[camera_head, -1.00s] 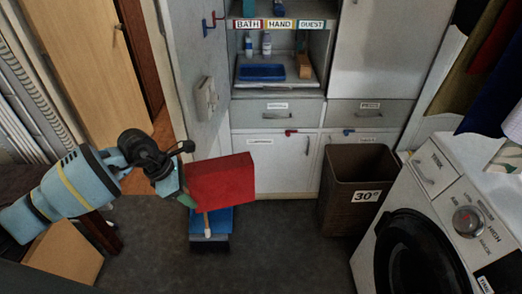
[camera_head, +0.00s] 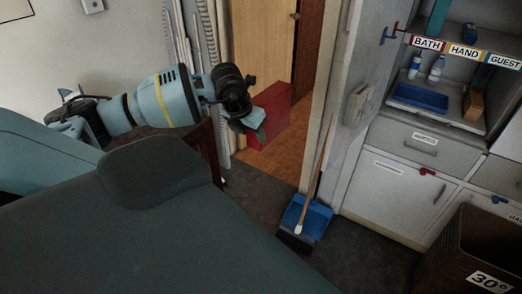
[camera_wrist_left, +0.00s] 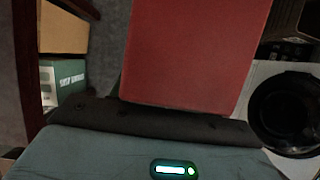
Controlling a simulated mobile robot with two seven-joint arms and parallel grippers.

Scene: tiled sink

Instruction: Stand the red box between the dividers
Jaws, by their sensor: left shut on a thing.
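The red box (camera_head: 274,113) is held by my left gripper (camera_head: 252,122), in the air in front of the open doorway. In the left wrist view the red box (camera_wrist_left: 198,50) fills the upper middle, right beyond the gripper's dark edge (camera_wrist_left: 150,122); the fingertips are hidden there. My right gripper is not in view. No dividers can be made out for certain; the open shelf unit (camera_head: 462,62) at the upper right carries labels BATH, HAND and GUEST.
A blue dustpan (camera_head: 312,216) with a wooden-handled brush stands on the floor by the cabinet. A brown basket (camera_head: 470,250) marked 30° is at the lower right. The wrist view shows a cardboard box (camera_wrist_left: 62,28), a green-and-white carton (camera_wrist_left: 62,78) and a washing machine (camera_wrist_left: 262,80).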

